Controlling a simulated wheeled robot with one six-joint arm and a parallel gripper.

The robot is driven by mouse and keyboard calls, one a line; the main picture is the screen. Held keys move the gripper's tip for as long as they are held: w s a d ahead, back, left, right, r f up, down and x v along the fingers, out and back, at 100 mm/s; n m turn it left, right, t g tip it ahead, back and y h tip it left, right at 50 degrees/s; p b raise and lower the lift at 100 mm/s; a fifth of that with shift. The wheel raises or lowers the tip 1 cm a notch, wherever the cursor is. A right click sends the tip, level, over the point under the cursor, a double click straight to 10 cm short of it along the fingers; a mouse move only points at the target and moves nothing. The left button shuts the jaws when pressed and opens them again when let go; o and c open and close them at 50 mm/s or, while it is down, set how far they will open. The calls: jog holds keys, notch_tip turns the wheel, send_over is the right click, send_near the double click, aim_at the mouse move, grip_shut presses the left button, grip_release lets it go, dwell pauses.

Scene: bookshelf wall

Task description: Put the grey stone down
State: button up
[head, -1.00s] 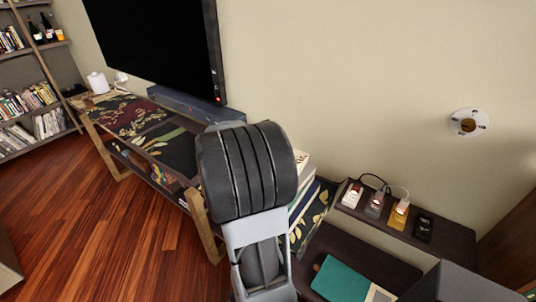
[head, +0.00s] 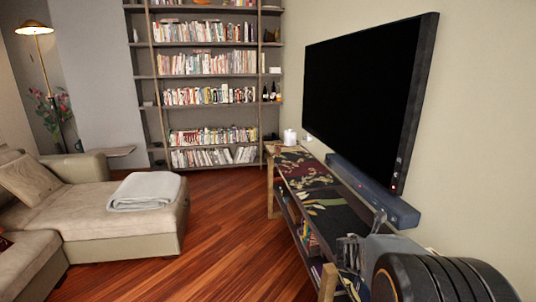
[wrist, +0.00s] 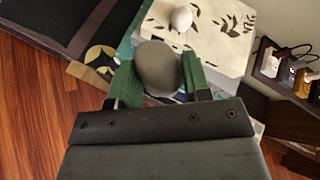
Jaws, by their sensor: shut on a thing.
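The grey stone (wrist: 158,68) is smooth and rounded and sits between the two green fingers of my gripper (wrist: 157,74) in the wrist view. The fingers are shut on it, one on each side. Below it in the wrist view is a pale book cover (wrist: 222,40) with a dark leaf pattern; I cannot tell how far above it the stone is. The stone is not seen in the head view, where only my arm shows at the lower right.
A small white rounded object (wrist: 181,18) lies on the pale cover, just beyond the stone. A shelf with plugged-in devices (wrist: 285,68) is at the right. The long low TV bench (head: 305,190) runs under the television (head: 368,100). Open wooden floor (head: 190,262) lies left of it.

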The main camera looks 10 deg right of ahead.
jog(key=w+a+f+n+t+y, duration=0.2)
jog(key=a+n, duration=0.1)
jog(key=a, duration=0.6)
jog(key=w+a+f+n+t+y, duration=0.2)
jog(key=w+a+n+t+y, duration=0.1)
jog(key=a, duration=0.6)
jog(key=w+a+f+n+t+y, duration=0.2)
jog(key=w+a+n+y, duration=0.1)
jog(key=a, duration=0.6)
jog(key=shift+f+n+t, duration=0.15)
jog(key=shift+n+t, duration=0.15)
jog(key=shift+n, duration=0.5)
jog(key=shift+w, duration=0.1)
